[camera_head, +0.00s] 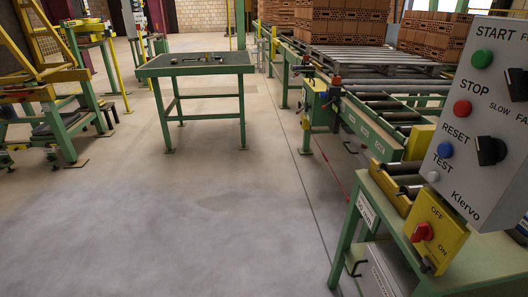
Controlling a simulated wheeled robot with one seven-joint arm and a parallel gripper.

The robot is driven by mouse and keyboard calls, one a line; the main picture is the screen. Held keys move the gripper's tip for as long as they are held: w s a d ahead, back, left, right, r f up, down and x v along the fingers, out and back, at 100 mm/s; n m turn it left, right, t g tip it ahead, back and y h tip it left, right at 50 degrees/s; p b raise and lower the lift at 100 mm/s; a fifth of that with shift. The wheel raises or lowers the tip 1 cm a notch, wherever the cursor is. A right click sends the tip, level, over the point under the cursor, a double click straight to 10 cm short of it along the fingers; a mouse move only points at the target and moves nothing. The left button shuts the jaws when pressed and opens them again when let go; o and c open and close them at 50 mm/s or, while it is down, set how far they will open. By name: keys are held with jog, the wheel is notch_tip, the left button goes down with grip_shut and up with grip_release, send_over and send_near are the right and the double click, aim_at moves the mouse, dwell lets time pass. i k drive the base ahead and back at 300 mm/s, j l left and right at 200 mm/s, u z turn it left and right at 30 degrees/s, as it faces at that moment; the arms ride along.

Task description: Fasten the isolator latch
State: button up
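A yellow isolator box (450,219) is at the lower right, below a grey control panel. It is marked OFF near its top and ON lower down on its right. A red rotary handle (422,231) sits on its front face. A small dark metal piece (427,265) shows at the box's lower edge; I cannot tell whether it is the latch or how it stands. My gripper is not in view.
The grey control panel (470,195) has green, red, blue and white buttons and black knobs. A green bench (385,208) carries rollers beside the box. A roller conveyor (390,115) with brick stacks (340,20) runs behind. A green table (195,65) stands further off.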

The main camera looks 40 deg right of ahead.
aim_at(428, 266)
jog(key=l+z, duration=0.2)
jog(key=z, duration=0.3)
jog(key=i+l+z, duration=0.1)
jog(key=z, duration=0.4)
jog(key=k+j, duration=0.1)
jog(key=k+l+u, duration=0.3)
jog(key=l, duration=0.2)
jog(key=k+l+u, duration=0.3)
jog(key=l, duration=0.1)
